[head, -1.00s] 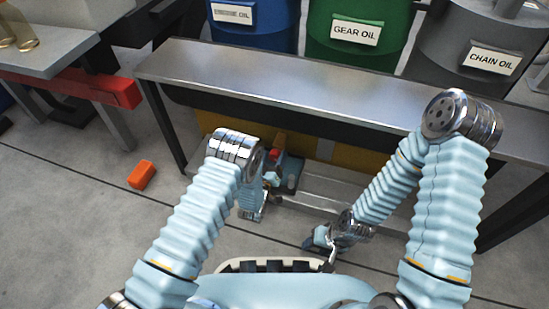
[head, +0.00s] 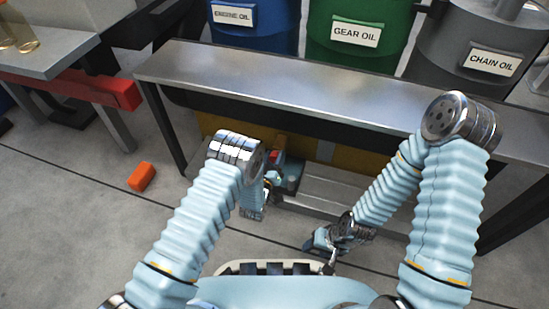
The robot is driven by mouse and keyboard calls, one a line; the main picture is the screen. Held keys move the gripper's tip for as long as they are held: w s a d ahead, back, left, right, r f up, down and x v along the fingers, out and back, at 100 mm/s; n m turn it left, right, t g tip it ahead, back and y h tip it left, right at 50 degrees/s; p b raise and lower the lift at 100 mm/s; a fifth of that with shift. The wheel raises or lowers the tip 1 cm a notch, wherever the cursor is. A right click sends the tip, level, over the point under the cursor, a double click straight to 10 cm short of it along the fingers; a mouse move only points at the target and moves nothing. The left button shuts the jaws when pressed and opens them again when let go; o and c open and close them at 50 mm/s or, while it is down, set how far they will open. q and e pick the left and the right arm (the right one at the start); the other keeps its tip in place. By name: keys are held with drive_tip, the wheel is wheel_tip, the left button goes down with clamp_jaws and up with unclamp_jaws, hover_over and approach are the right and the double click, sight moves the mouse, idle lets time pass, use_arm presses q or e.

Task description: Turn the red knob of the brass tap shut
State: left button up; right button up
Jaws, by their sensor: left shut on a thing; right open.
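The red knob (head: 274,155) shows as a small red patch low under the metal bench, just right of my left arm's elbow. An orange-brown part (head: 280,141) above it may be the brass tap; the rest of the tap is hidden or too small to tell. My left gripper (head: 271,176) is at the knob, partly hidden by my own arm, and is shut on it; the finger contact itself is not clear. My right gripper (head: 322,250) is open and empty, low over the floor in front of the bench, apart from the tap.
The metal bench (head: 300,85) overhangs the tap area. Blue (head: 255,38), green (head: 355,55) and grey (head: 460,60) oil drums stand behind it. An orange block (head: 142,176) lies on the floor at left, with clear floor around it.

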use_arm(q)
drive_tip(key=m, duration=0.5)
drive_tip(key=shift+m, duration=0.3)
drive_tip(key=shift+s+d+m, duration=0.1)
drive_tip(key=shift+m, duration=2.4)
drive_tip(key=shift+f, duration=0.1)
drive_tip(key=o, duration=1)
drive_tip(key=shift+o, duration=0.2)
drive_tip(key=shift+s, duration=0.1)
drive_tip(key=p+v, duration=0.2)
drive_tip(key=v, duration=1.1)
drive_tip(key=shift+s, duration=0.25)
